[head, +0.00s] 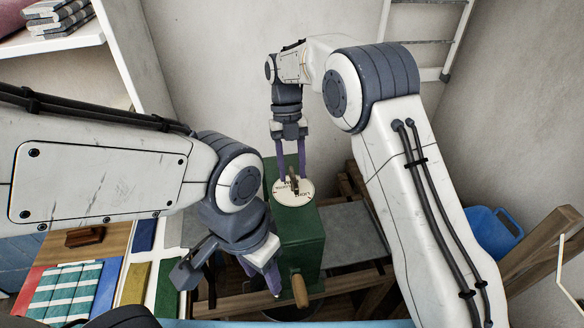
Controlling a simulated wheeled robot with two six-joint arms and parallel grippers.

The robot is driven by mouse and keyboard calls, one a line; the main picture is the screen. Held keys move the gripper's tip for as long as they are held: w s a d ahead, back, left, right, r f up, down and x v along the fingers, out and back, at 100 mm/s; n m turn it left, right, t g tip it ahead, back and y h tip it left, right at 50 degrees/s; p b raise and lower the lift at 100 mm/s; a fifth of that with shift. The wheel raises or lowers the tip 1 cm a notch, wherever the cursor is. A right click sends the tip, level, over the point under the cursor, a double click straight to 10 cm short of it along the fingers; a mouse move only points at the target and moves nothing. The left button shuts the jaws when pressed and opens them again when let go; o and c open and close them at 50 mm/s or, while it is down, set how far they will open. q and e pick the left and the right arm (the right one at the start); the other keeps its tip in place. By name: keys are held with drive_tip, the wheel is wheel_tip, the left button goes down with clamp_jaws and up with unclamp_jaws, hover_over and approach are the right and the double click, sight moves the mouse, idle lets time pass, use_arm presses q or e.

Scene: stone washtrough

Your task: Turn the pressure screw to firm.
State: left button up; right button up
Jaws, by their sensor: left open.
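The pressure screw (293,181) is a small upright brownish key on a round cream dial (294,196). The dial has dark lettering too small to read surely, and lies on top of a green box-shaped machine (302,246). My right gripper (291,174) points down over the dial from behind. Its two purple fingers stand apart, one on each side of the screw, and I see no firm grip. My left gripper (261,284) is open and empty, low beside the machine's left front, near a wooden crank handle (299,291).
A table at left holds striped cloth (66,291), folded coloured cloths (134,284) and a wooden brush (85,237). A white shelf (60,42) stands upper left. A blue container (493,232) and wooden beams (545,243) are at right, a ladder (430,41) at the back.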

drive_tip(key=shift+w+r, duration=0.2)
drive_tip(key=shift+r, duration=0.25)
drive_tip(key=v, duration=0.9)
drive_tip(key=shift+r+p, duration=0.25)
drive_tip(key=shift+p, duration=0.05)
